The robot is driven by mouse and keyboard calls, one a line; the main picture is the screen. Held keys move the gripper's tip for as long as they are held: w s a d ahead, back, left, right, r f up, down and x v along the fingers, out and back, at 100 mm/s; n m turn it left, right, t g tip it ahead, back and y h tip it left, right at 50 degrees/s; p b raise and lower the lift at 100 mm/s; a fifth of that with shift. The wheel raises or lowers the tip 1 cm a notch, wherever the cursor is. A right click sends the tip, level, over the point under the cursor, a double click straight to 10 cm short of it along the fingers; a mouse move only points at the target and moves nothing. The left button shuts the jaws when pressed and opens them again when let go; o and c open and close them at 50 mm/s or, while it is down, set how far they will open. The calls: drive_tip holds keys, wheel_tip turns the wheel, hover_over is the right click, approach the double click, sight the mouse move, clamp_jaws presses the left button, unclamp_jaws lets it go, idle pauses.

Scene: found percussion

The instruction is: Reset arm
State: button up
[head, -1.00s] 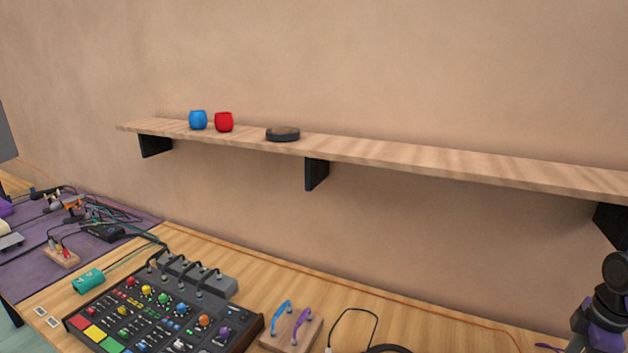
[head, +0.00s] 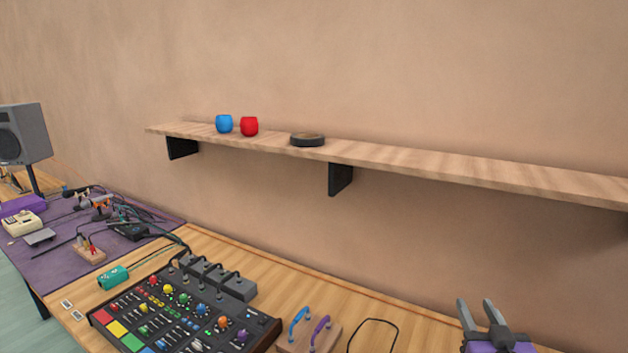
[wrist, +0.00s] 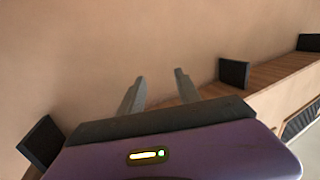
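My gripper (head: 479,315) is at the lower right of the head view, in front of the wall and below the shelf. Its two grey fingers point up and stand apart with nothing between them. In the wrist view the open fingers (wrist: 158,86) point toward the bare wall, with the purple gripper body below them. The rest of my arm is mostly out of the head view.
A wooden shelf (head: 430,172) on black brackets holds a blue cup (head: 224,124), a red cup (head: 249,127) and a dark round object (head: 307,140). Below, a mixer (head: 180,318) and a board with blue and purple handles (head: 310,338) occupy the wooden table (head: 262,274). A speaker (head: 25,134) stands left.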

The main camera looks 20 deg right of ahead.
drive_tip(key=s+a+f+n+y+b, duration=0.1)
drive_tip(key=s+a+f+y, duration=0.3)
drive_tip(key=s+a, duration=1.1)
drive_tip(key=s+a+f+n+y+b, duration=0.1)
drive_tip(key=s+a+f+n+y, duration=0.3)
drive_tip(key=s+a, duration=1.1)
drive_tip(key=shift+s+n+y, duration=0.3)
drive_tip(key=shift+s, duration=0.6)
